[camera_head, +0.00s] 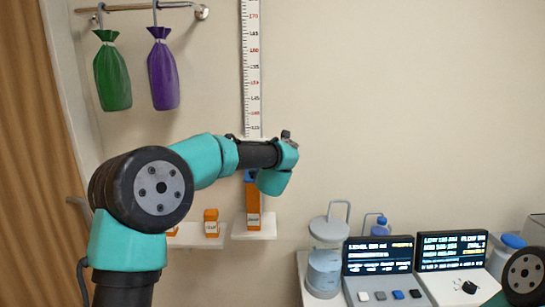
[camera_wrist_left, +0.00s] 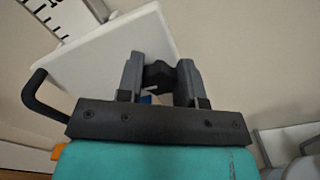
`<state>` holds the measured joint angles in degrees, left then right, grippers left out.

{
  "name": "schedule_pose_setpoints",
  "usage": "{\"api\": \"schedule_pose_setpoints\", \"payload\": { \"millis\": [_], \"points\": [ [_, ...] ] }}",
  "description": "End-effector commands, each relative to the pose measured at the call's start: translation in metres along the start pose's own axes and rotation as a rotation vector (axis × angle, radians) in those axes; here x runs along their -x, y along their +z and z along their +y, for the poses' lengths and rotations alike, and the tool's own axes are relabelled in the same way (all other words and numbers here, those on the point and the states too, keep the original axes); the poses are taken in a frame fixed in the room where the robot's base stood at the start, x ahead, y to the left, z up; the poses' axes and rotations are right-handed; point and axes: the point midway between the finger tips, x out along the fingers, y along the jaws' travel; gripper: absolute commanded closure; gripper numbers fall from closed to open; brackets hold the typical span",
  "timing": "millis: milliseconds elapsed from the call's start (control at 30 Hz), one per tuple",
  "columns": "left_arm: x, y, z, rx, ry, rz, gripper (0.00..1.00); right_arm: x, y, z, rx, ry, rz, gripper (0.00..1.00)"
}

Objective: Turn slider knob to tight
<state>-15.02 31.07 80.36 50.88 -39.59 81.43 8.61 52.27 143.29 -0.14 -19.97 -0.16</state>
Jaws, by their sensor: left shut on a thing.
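A white measuring scale (camera_head: 252,70) with red and black markings runs vertically up the wall; its top corner also shows in the left wrist view (camera_wrist_left: 62,18). A white plate (camera_wrist_left: 100,50) lies next to the scale in the wrist view. A black knob (camera_wrist_left: 160,76) sits between the two grey fingers of my left gripper (camera_wrist_left: 160,82), which is shut on it. In the head view my left arm reaches across the lower end of the scale, with the gripper (camera_head: 288,137) at its end. The knob is hidden there, and its setting cannot be read. My right gripper is out of view.
A white shelf (camera_head: 254,234) with a tall orange box (camera_head: 253,205) is below my left forearm. A smaller orange box (camera_head: 211,222) is to its left. Green (camera_head: 112,75) and purple (camera_head: 163,74) bags hang upper left. A clear jar (camera_head: 324,270) and two display consoles (camera_head: 378,268) stand lower right.

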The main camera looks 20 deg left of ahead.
Motion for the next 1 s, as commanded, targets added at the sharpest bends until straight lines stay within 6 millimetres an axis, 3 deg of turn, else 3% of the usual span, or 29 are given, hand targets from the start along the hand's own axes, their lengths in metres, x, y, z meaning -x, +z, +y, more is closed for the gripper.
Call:
{"api": "schedule_pose_setpoints", "payload": {
  "millis": [367,1000],
  "points": [
    [0.0001,-0.0001,-0.0012,-0.202,0.000,0.000,0.90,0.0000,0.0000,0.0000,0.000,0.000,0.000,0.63],
    [0.0001,-0.0015,-0.0037,-0.798,0.000,0.000,0.90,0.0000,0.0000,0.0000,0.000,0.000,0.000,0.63]
  ]
}}
